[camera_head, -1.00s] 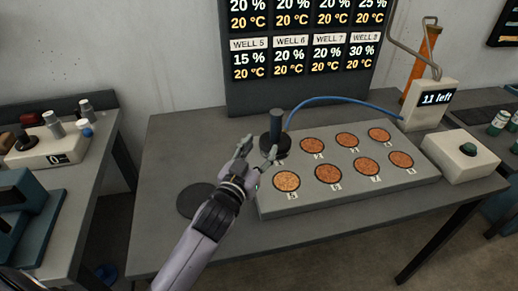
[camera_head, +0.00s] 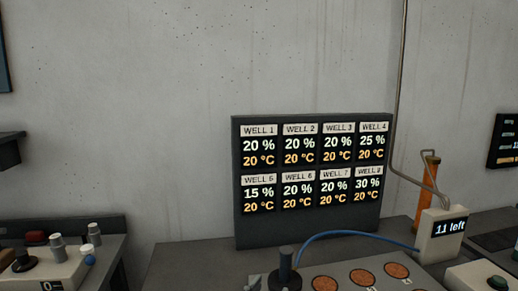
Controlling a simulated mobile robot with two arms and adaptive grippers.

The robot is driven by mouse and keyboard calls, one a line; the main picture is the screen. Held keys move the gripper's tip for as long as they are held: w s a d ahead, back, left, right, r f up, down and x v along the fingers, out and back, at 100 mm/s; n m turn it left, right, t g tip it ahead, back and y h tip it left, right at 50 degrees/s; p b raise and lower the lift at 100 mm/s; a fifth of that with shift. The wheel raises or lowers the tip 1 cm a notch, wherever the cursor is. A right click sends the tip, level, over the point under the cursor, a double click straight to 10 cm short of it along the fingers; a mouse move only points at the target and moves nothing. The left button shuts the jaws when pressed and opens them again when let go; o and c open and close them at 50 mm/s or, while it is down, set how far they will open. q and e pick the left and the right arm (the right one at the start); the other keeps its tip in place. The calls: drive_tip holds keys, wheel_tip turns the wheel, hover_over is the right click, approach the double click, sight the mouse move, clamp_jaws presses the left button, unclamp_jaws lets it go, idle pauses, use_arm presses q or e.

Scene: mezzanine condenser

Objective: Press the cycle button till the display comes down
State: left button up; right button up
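A white box (camera_head: 465,278) with a dark green button (camera_head: 498,282) is cut off at the lower right corner. A small white counter box (camera_head: 440,245) beside it has a display (camera_head: 450,228) reading "11 left". A large dark board (camera_head: 310,178) at the back shows wells 1 to 8 with percentages, each at 20 °C. Only a grey fingertip of my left gripper (camera_head: 254,282) shows at the bottom edge, left of a dark plunger-like tool (camera_head: 285,266). The rest of that gripper is below the frame. My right gripper is not in view.
A plate with orange wells (camera_head: 362,277) is partly visible at the bottom. A blue hose (camera_head: 345,234) runs from the tool toward the counter box. An orange cylinder (camera_head: 428,190) and a thin pipe stand behind. A control box (camera_head: 45,270) is at the lower left.

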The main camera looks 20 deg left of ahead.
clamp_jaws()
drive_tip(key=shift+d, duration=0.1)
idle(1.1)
